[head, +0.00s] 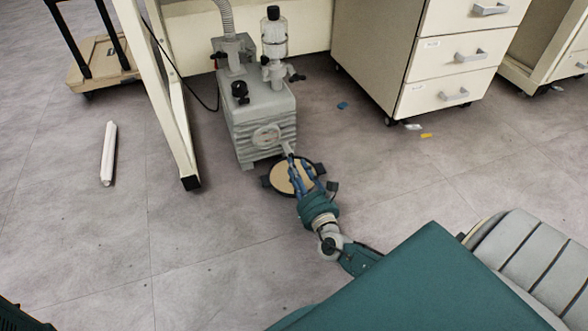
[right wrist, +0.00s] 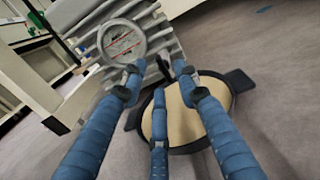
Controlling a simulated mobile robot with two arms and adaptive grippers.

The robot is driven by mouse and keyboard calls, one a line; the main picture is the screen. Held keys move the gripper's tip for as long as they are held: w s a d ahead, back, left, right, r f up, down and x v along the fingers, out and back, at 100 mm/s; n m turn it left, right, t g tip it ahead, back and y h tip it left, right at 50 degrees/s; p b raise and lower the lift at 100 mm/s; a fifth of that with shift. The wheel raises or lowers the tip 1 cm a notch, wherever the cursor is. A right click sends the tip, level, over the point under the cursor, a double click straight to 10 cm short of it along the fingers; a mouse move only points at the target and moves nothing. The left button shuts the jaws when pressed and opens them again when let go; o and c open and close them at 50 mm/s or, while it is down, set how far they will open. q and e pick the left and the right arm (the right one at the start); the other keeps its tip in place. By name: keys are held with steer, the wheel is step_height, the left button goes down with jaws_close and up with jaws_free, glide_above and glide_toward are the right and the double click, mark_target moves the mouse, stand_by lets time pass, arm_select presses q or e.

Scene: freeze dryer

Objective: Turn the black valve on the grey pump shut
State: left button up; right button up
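The grey pump (head: 258,118) stands on the floor by the bench leg, with a round gauge (head: 267,136) on its front. Black knobs show on it: one on the front top (head: 240,90) and one at the upper right (head: 297,78). My right gripper (head: 291,160) is low at the pump's front right corner, by a short light spout. In the right wrist view its blue fingers (right wrist: 158,76) are spread apart. A small black part (right wrist: 163,67) shows between the tips; I cannot tell whether they touch it. The gauge (right wrist: 122,41) is just beyond. My left gripper is not in view.
A round tan disc with a dark rim (head: 281,180) lies on the floor under my right gripper. A bench leg (head: 165,95) stands left of the pump, a drawer cabinet (head: 440,85) to the right. A white roll (head: 109,153) lies on open floor at left.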

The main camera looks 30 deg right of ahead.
steer(key=shift+b+x, duration=0.3)
steer(key=shift+x, duration=1)
jaws_close()
